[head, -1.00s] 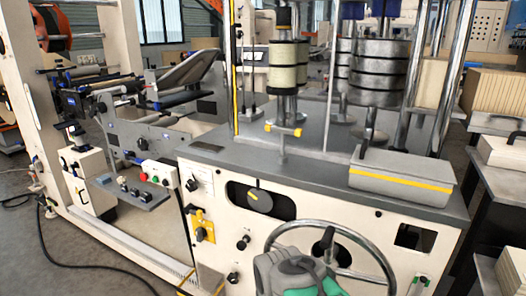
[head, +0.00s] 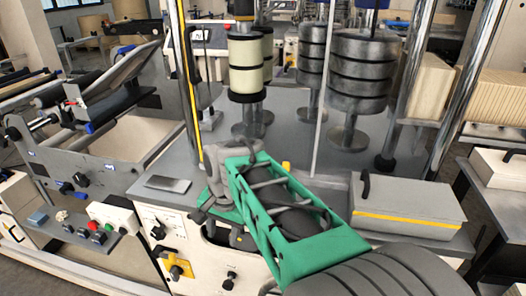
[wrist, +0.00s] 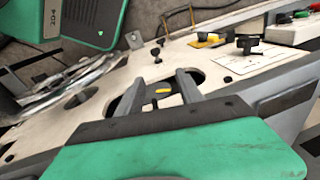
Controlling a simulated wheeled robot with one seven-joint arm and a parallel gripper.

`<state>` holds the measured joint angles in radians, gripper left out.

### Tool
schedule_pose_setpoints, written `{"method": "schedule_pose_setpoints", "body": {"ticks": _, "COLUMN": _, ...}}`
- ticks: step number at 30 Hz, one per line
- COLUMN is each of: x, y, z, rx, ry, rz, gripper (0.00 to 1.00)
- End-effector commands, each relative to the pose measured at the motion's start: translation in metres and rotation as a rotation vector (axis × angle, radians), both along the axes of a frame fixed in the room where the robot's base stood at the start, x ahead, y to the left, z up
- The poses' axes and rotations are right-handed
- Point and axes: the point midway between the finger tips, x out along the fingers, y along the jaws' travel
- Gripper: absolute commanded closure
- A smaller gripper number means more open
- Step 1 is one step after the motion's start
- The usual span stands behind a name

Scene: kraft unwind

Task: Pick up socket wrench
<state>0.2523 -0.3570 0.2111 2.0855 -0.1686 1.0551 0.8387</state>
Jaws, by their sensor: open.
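I cannot make out a socket wrench for certain in either view. My gripper (wrist: 158,76) shows in the wrist view with its two grey fingers apart and nothing held between them. Beyond them is the cream front panel (wrist: 220,62), with a dark dial with a yellow mark (wrist: 163,91) in a black opening. In the head view my green and grey arm end hangs in front of the machine's grey top (head: 290,120) and hides part of the panel; the fingertips are not clear there.
A grey box with a yellow stripe (head: 405,218) and a dark handle (head: 366,185) sits on the right of the top. Dark weight discs (head: 358,75), a cream roll (head: 246,65) and chrome columns (head: 405,80) stand behind. The handwheel (wrist: 70,85) is left in the wrist view.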

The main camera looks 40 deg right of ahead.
Motion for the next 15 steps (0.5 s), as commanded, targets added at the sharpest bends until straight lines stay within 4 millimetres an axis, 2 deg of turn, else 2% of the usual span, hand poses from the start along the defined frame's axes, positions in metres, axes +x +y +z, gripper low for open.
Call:
{"method": "schedule_pose_setpoints", "body": {"ticks": 1, "x": 0.010, "y": -0.017, "z": 0.055, "rx": 0.029, "ry": 0.018, "rz": -0.147, "gripper": 0.56}}
{"method": "schedule_pose_setpoints", "body": {"ticks": 6, "x": 0.031, "y": -0.061, "z": 0.126, "rx": 0.104, "ry": 0.066, "rz": -0.578, "gripper": 0.56}}
{"method": "schedule_pose_setpoints", "body": {"ticks": 11, "x": 0.041, "y": -0.101, "z": 0.181, "rx": 0.152, "ry": 0.103, "rz": -0.911, "gripper": 0.56}}
{"method": "schedule_pose_setpoints", "body": {"ticks": 13, "x": 0.045, "y": -0.121, "z": 0.174, "rx": 0.171, "ry": 0.119, "rz": -1.067, "gripper": 0.56}}
{"method": "schedule_pose_setpoints", "body": {"ticks": 15, "x": 0.047, "y": -0.141, "z": 0.177, "rx": 0.187, "ry": 0.131, "rz": -1.212, "gripper": 0.56}}
